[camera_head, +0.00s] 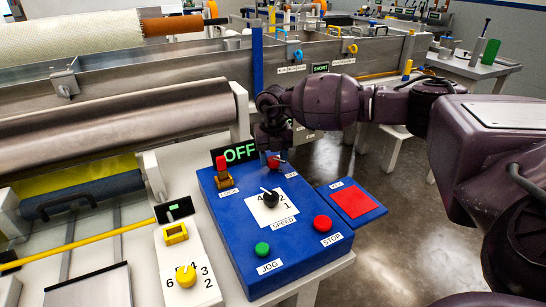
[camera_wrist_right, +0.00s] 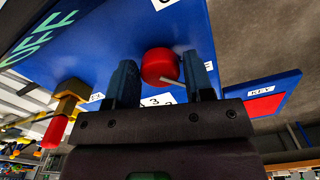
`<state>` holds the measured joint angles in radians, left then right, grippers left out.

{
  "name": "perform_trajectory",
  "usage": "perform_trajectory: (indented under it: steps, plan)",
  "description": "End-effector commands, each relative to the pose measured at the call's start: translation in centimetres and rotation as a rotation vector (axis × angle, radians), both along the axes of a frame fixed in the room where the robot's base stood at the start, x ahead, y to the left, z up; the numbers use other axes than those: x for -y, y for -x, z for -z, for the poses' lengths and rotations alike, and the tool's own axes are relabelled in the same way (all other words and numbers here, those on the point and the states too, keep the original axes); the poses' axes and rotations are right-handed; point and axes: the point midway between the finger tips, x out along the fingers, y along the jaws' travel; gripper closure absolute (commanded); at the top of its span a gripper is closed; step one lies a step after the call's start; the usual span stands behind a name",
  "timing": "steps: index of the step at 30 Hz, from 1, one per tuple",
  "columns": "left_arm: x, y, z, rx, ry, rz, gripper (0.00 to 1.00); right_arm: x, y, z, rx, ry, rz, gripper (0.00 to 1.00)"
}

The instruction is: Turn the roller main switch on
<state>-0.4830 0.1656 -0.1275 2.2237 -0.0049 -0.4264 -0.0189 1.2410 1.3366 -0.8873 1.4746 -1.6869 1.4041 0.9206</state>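The blue control box (camera_head: 240,240) stands on a white bench, with a green OFF display (camera_head: 238,153) at its back edge. A round red knob with a pale pointer (camera_head: 274,162) sits at the box's back right; I take it as the main switch, its label mostly hidden. My right gripper (camera_head: 270,146) points down over it. In the right wrist view the red knob (camera_wrist_right: 160,67) lies between the two fingers of the gripper (camera_wrist_right: 160,82), with visible gaps at both sides, so the gripper is open around it and not clamped. My left gripper is out of view.
On the box are a red-topped LOCK lever (camera_head: 223,174), a black SPEED knob (camera_head: 270,198), a green JOG button (camera_head: 262,248) and a red STOP button (camera_head: 322,223). A KEY pad (camera_head: 353,201) adjoins on the right. A large roller (camera_head: 120,125) lies left.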

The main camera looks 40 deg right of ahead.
Motion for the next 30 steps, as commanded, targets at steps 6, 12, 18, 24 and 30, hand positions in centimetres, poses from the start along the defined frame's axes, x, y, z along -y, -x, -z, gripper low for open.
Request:
perform_trajectory:
  steps: [6,12,18,24,30]
  plan:
    - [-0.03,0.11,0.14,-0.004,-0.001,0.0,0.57,0.01,0.0,0.01,0.0,0.0,0.0,0.85]
    - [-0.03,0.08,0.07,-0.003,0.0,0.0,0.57,0.0,0.0,-0.03,0.0,0.0,-0.013,0.85]
    - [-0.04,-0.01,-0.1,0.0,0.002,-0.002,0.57,-0.02,-0.03,-0.17,0.002,0.001,-0.083,0.85]
    - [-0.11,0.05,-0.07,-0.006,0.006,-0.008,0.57,-0.03,-0.04,-0.22,0.002,0.0,-0.225,0.85]
    - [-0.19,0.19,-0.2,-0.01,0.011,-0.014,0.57,-0.07,-0.05,-0.23,0.002,0.001,-0.412,0.85]
